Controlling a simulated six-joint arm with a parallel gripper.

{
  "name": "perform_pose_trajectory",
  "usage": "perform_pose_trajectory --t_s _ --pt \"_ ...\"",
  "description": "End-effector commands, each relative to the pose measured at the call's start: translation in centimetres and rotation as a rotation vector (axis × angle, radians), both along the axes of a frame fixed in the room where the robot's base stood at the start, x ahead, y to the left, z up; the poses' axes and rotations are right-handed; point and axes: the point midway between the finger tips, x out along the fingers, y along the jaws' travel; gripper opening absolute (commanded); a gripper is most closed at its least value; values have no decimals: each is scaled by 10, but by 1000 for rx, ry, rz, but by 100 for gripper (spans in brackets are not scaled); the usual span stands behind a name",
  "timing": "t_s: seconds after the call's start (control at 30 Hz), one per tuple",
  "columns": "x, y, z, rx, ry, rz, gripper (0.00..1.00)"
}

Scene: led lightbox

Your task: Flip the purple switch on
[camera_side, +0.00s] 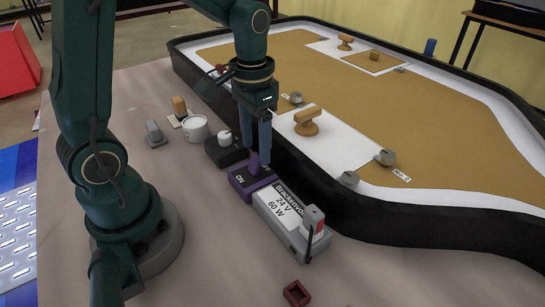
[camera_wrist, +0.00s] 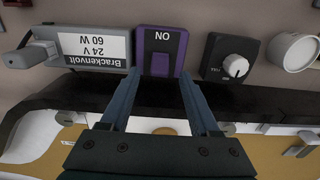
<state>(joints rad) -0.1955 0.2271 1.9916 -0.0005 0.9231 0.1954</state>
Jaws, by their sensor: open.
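The purple switch (camera_side: 240,182) is a small box with a black top plate marked ON, set just outside the lightbox's front wall. Its purple lever (camera_side: 253,162) stands up at the end away from the ON mark, close to my fingers. In the wrist view the switch (camera_wrist: 142,50) is at top centre, with ON upside down. My gripper (camera_side: 256,155) points down over the lever end of the switch. In the wrist view my gripper (camera_wrist: 160,76) is open, with its two fingers apart on either side of the switch's near end. I cannot tell whether they touch the lever.
The Brackenvolt 24 V 60 W box (camera_side: 285,213) adjoins the switch on one side, and a black box with a white knob (camera_side: 225,150) on the other. The lightbox's black wall (camera_side: 350,205) runs close behind. A dark red piece (camera_side: 297,293) lies on the table in front.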

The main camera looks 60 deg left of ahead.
Motion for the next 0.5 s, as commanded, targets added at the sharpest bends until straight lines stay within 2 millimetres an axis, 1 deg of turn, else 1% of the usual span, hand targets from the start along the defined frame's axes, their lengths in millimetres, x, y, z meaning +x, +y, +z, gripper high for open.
perform_pose_trajectory --t_s 0.03,0.1,0.2,0.33,0.5 --pt "-2 0 -8 -1 5 0 62" --pt "-1 -1 -16 -2 6 -1 62" --pt "-1 -1 -26 -1 3 -1 62" --pt "-1 -1 -32 -1 1 -1 62" --pt "0 0 -33 -1 -2 -1 62"
